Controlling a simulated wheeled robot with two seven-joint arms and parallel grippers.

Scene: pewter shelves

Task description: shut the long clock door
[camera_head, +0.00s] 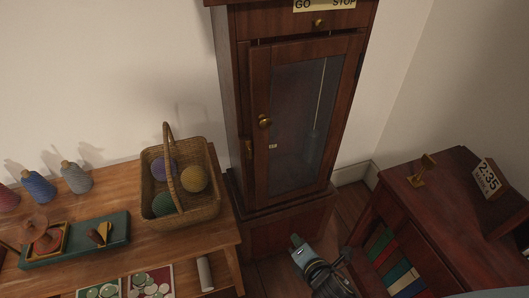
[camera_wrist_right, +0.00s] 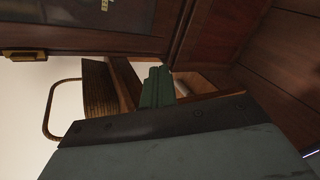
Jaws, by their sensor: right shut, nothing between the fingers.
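The tall wooden clock case (camera_head: 225,75) stands against the back wall. Its long door (camera_head: 259,90) has a dark glass pane and a round brass knob (camera_head: 265,121) on the left side. The door's left edge stands a little proud of the case, so it looks slightly ajar, hinged on the right. My right gripper (camera_head: 296,240) is low in front of the case, below the door and apart from the knob. In the right wrist view its green fingers (camera_wrist_right: 157,88) are together and empty, with dark wood and part of a glass pane beyond. My left gripper is out of view.
A wooden table (camera_head: 105,190) on the left holds a wicker basket (camera_head: 205,212) with yarn balls, thread cones (camera_head: 76,178) and a green tray (camera_head: 75,245). A dark cabinet (camera_head: 445,225) with books stands on the right. Little floor shows between.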

